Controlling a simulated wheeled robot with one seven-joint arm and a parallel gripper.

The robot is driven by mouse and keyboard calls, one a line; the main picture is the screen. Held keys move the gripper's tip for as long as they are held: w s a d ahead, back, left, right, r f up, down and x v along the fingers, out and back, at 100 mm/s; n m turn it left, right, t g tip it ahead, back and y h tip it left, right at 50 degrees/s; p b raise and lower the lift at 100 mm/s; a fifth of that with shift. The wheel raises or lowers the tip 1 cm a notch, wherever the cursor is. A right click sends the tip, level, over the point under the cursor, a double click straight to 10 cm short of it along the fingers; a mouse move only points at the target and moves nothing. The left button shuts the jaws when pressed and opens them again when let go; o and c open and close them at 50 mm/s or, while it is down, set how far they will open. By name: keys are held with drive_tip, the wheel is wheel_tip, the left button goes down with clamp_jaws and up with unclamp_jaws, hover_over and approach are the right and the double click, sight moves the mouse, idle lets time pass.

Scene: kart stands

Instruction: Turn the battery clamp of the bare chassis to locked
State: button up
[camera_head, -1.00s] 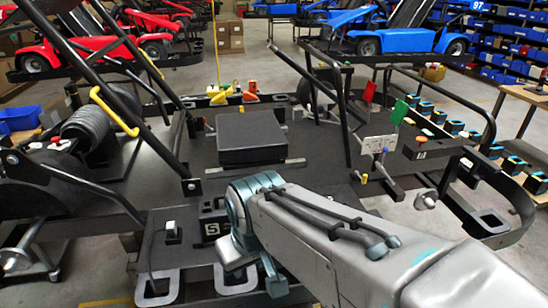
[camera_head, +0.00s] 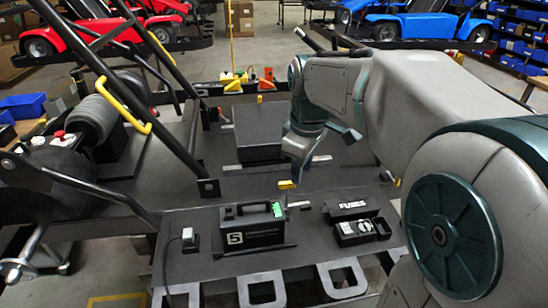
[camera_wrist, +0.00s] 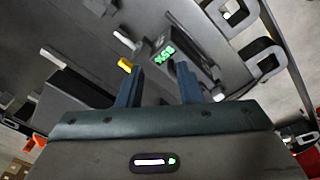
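The bare chassis (camera_head: 185,270) is a dark flat deck below me. A black battery (camera_head: 250,238) with a "5" label and a green display sits near its front edge; it also shows in the wrist view (camera_wrist: 190,55). A yellow-tipped lever (camera_head: 286,185), seemingly the battery clamp, stands just behind the battery's right end; its yellow tip shows in the wrist view (camera_wrist: 125,65). I cannot tell whether it is locked. My gripper (camera_wrist: 158,85) is open and empty, pointing down above the deck. In the head view its fingers (camera_head: 297,170) are just above the lever, apparently apart from it.
An open FUSES box (camera_head: 355,228) lies right of the battery, and a small switch (camera_head: 189,240) is at its left. A black box (camera_head: 258,135) stands behind. Black tubes and a yellow handle (camera_head: 135,115) rise at left. Red and blue karts stand behind.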

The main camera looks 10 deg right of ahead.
sight(287, 182)
drive_tip(key=w+n+g, duration=0.1)
drive_tip(key=w+n, duration=0.7)
drive_tip(key=w, duration=0.4)
wheel_tip(287, 182, down, 14)
drive_tip(key=shift+w+r, duration=0.1)
clamp_jaws()
